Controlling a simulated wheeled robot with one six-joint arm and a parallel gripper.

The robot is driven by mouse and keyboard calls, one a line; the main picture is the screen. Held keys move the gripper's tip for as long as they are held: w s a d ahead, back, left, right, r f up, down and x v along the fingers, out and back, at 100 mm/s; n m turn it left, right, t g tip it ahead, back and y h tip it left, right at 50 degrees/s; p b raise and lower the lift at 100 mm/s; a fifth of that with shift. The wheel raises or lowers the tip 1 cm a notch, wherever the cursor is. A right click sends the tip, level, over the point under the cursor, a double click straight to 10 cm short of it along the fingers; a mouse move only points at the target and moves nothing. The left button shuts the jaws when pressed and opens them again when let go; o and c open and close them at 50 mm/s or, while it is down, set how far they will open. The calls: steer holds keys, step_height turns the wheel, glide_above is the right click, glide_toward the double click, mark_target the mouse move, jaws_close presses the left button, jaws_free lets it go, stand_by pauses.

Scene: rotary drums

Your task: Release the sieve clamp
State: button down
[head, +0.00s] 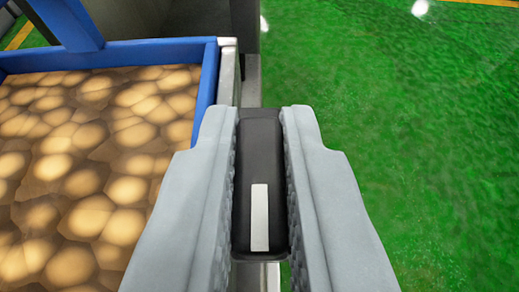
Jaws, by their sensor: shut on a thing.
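My gripper (259,118) is in the middle of the head view, its two grey fingers pointing away from the camera. It is shut on a black handle (261,160) with a white stripe on its top face, which I take to be the sieve clamp's handle. The handle lies lengthwise between the fingers, and both textured finger pads are against its sides. A metal bar shows below the near end of the handle. The rest of the clamp is hidden by the fingers.
To the left is a blue-framed bin or screen (208,85) with a brown, rounded, stone-like surface inside. A pale metal edge (228,70) runs along its right side, close to my left finger. Open green floor (430,150) lies to the right.

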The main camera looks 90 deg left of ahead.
steer(key=c, duration=1.4)
jaws_free()
steer(key=shift+c, duration=0.2)
steer(key=shift+d, duration=0.1)
steer(key=w+v, duration=0.1)
steer(key=v, duration=1.6)
steer(key=shift+s+d, duration=0.2)
steer(key=shift+s, duration=0.2)
steer(key=s+d+r+m+t+h, duration=0.25)
steer(key=s+r, duration=0.35)
steer(key=s, duration=0.4)
steer(key=s+d+r+m+t+h, duration=0.2)
steer(key=s+r+m+t+h, duration=0.15)
steer(key=s+r, duration=0.4)
steer(key=s+d+r+m+t+h, duration=0.2)
steer(key=s+r+m, duration=0.2)
steer(key=s, duration=0.7)
steer(key=s+d+m+t+h, duration=0.1)
steer(key=s+d+m+t, duration=0.1)
steer(key=s, duration=1)
steer(key=s+d+m+t+h, duration=0.2)
steer(key=s+m+t, duration=0.1)
steer(key=s, duration=0.9)
steer(key=s+d+m+t+h, duration=0.2)
steer(key=s+d+t, duration=0.1)
steer(key=s, duration=0.9)
steer(key=shift+s+f+t, duration=0.15)
steer(key=shift+s+t, duration=0.15)
steer(key=shift+s, duration=0.05)
